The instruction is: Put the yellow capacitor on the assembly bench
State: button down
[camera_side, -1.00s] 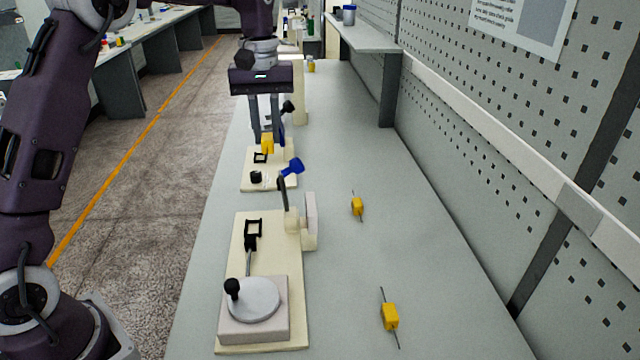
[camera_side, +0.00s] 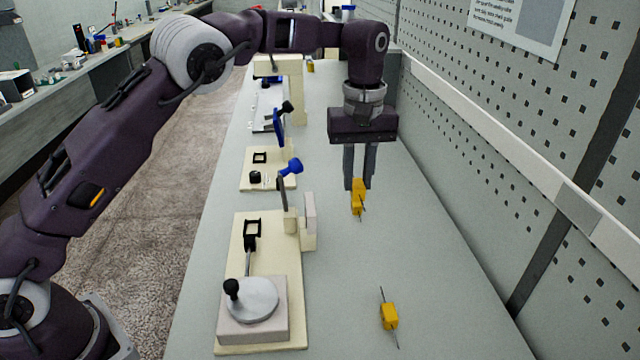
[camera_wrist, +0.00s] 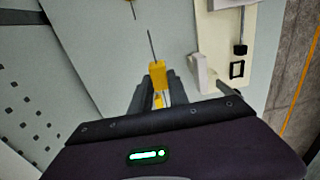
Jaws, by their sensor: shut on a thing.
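My gripper (camera_side: 359,182) is shut on a yellow capacitor (camera_side: 359,187), holding it upright low over the right part of the assembly bench (camera_side: 440,260).
A cream winding fixture (camera_side: 236,300) with a crank disc stands at the front left. A perforated wall (camera_side: 560,150) bounds the right.

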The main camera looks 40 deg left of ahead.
send_near(351, 256)
notch_tip(351, 256, down, 5)
jog(key=shift+f, duration=0.2)
jog(key=c, duration=1.3)
grip_release()
jog(key=shift+f, duration=0.1)
jog(key=shift+o, duration=0.2)
